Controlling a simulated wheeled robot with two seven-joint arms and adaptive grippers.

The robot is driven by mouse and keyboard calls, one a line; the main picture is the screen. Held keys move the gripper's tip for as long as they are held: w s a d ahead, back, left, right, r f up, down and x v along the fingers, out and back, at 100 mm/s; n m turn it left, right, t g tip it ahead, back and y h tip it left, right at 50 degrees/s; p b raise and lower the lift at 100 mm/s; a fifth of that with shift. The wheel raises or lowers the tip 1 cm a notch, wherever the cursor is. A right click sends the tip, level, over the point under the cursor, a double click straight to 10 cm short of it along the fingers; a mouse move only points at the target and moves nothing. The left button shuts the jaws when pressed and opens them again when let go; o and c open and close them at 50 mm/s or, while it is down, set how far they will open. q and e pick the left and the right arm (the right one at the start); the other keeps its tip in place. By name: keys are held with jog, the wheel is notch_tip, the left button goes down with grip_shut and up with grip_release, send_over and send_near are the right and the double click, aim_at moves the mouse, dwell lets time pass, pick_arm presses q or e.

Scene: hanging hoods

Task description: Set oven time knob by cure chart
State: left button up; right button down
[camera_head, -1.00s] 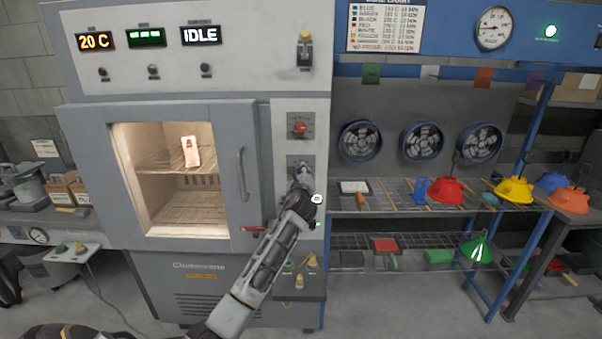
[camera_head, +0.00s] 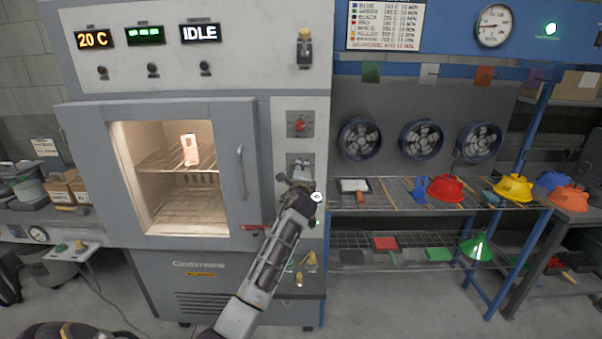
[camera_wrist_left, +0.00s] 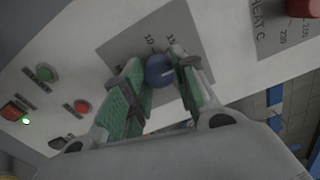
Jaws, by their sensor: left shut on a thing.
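The oven's time knob (camera_wrist_left: 159,70) is round and blue with a pale pointer line, on a grey plate marked 10 and 15 in the left wrist view. The pointer's exact reading is hard to tell. My left gripper (camera_wrist_left: 160,82) is shut on this knob, a green-padded finger on either side. In the head view my left gripper (camera_head: 299,181) is at the lower dial plate (camera_head: 300,160) and hides the knob. The cure chart (camera_head: 385,26) hangs at the top, with coloured rows too small to read surely. My right gripper is out of view.
The red heat knob (camera_head: 299,125) sits above the time dial, close to the gripper. The oven door (camera_head: 241,200) with its handle is left of it. Wire shelves (camera_head: 400,193) with coloured hoods stand to the right. Green and red buttons (camera_wrist_left: 47,73) show in the wrist view.

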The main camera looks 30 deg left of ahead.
pick_arm(q)
jog(key=shift+f, duration=0.1)
dwell(0.4)
jog(key=o, duration=1)
jog(key=shift+s, duration=0.1)
jog(key=v, duration=1.1)
jog(key=shift+s+d, duration=0.15)
jog(key=shift+s, duration=0.2)
